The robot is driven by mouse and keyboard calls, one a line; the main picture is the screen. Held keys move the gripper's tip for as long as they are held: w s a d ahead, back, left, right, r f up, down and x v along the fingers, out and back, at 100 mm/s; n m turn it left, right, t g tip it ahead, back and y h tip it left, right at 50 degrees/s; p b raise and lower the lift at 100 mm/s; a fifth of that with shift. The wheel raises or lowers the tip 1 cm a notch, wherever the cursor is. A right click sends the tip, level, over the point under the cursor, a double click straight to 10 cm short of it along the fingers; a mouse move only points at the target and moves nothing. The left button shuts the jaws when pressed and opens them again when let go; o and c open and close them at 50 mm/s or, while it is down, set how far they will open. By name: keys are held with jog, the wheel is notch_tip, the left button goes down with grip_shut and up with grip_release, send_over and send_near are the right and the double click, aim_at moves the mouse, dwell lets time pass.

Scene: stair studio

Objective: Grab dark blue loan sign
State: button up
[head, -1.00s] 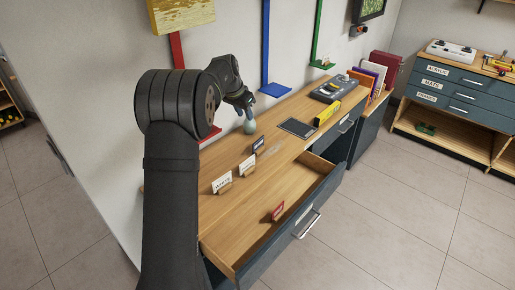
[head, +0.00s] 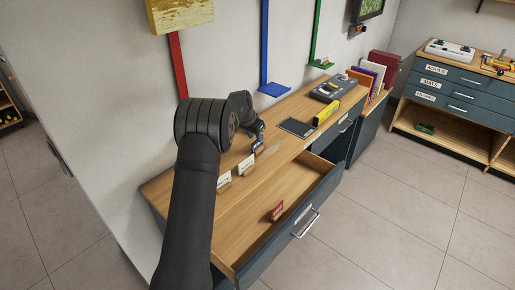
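The dark blue loan sign (head: 257,147) stands on the wooden top of the bench, behind the open drawer. It is small here and mostly covered by my gripper. My gripper (head: 258,141) is down at the sign, its fingertips over or around the upper part. Whether the fingers are open or shut on it is too small to tell.
Two white signs in wooden holders, one (head: 246,165) and another (head: 223,181), stand left of the gripper. A red sign (head: 276,211) lies in the open drawer (head: 262,232). A dark flat pad (head: 297,128), yellow block (head: 326,113) and grey device (head: 326,91) lie to the right.

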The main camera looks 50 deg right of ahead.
aim_at(257, 145)
jog(key=shift+x, duration=2)
jog(key=shift+d+r, duration=0.1)
jog(key=shift+d, duration=0.05)
jog(key=shift+c, duration=0.2)
grip_shut()
